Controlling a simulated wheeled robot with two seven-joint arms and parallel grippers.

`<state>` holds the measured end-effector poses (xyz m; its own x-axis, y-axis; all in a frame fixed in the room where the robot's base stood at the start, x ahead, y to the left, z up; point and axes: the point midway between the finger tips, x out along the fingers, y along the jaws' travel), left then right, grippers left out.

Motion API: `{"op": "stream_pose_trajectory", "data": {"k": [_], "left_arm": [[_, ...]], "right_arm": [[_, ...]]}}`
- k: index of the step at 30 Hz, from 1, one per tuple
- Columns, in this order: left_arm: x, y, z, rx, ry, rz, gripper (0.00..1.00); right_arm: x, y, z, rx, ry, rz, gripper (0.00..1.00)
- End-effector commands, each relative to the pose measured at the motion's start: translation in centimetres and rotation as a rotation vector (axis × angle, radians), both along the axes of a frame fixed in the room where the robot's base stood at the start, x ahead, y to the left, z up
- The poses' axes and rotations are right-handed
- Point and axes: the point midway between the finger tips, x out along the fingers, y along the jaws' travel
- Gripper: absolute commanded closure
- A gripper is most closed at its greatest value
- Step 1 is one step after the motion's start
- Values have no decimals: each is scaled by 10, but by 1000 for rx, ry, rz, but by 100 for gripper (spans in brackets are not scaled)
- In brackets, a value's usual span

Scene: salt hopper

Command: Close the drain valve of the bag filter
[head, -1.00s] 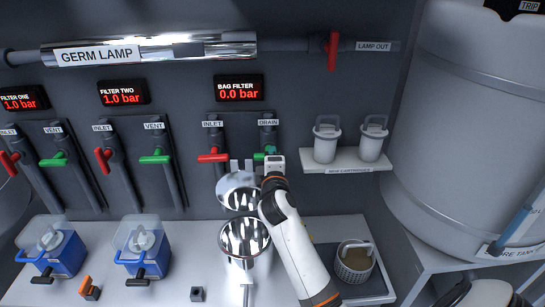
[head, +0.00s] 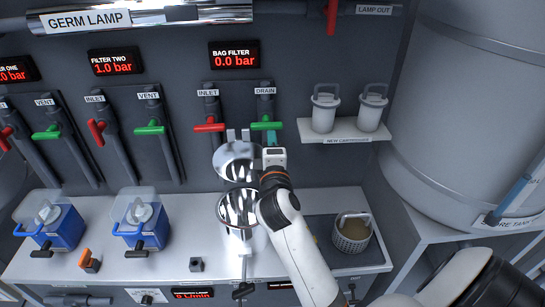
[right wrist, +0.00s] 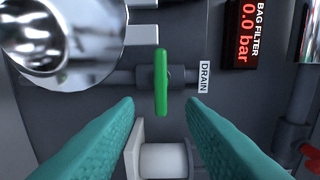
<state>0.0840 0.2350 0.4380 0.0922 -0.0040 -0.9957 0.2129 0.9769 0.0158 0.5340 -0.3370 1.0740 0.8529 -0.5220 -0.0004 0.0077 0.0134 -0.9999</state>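The drain valve's green handle (head: 266,126) sits under the DRAIN label at the bag filter's panel. It lies crosswise to its pipe, and it also shows in the right wrist view (right wrist: 161,82). My right gripper (head: 272,140) is just below and in front of the handle. In the right wrist view its teal fingers (right wrist: 160,115) are spread wide with nothing between them, short of the handle. The bag filter's steel housing (head: 238,222) stands below with its shiny lid (head: 237,158) raised. The bag filter display (head: 235,55) reads 0.0 bar. My left gripper is out of view.
The red inlet handle (head: 209,127) is close left of the drain handle, also crosswise. A shelf (head: 340,137) with two white cartridges is on the right. A basket (head: 352,238) stands on the dark tray at the right of the bench. Blue filters (head: 143,232) are on the left.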

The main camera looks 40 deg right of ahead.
Motion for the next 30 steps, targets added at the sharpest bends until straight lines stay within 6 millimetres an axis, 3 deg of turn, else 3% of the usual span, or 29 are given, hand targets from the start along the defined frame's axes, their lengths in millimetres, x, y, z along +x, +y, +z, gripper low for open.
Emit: {"op": "stream_pose_trajectory", "data": {"k": [7, 25, 28, 30], "left_arm": [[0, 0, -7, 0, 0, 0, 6], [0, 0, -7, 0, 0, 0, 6], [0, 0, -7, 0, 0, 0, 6], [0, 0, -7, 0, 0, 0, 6]], "right_arm": [[-26, 16, -1, 1, 0, 0, 64], [-28, 17, 0, 4, 1, 0, 64], [-34, 19, -14, 69, 19, 6, 64], [-46, 22, -37, 191, 52, 9, 64]]}}
